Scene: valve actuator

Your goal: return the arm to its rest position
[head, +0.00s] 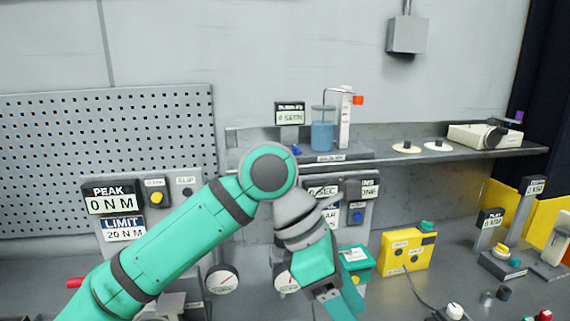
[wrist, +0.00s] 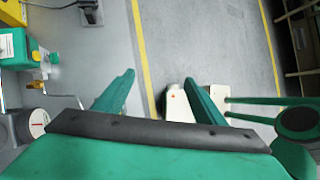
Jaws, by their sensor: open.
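My green arm reaches up from the lower left of the head view, bends at a grey joint, and comes down over the front of the bench (head: 395,295). My gripper (head: 342,303) points downward at the lower middle, partly cut off by the frame's bottom edge. In the wrist view my gripper (wrist: 160,88) has its two green fingers spread wide apart. Nothing is held between them. The fingers hang over grey floor (wrist: 190,45) beside the bench edge.
A green box (head: 356,262) and a yellow box (head: 408,250) stand close right of my gripper. Panels with a PEAK display (head: 110,200) and dials stand behind my arm. A shelf (head: 380,158) carries a blue beaker (head: 322,135). Open floor shows in the wrist view.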

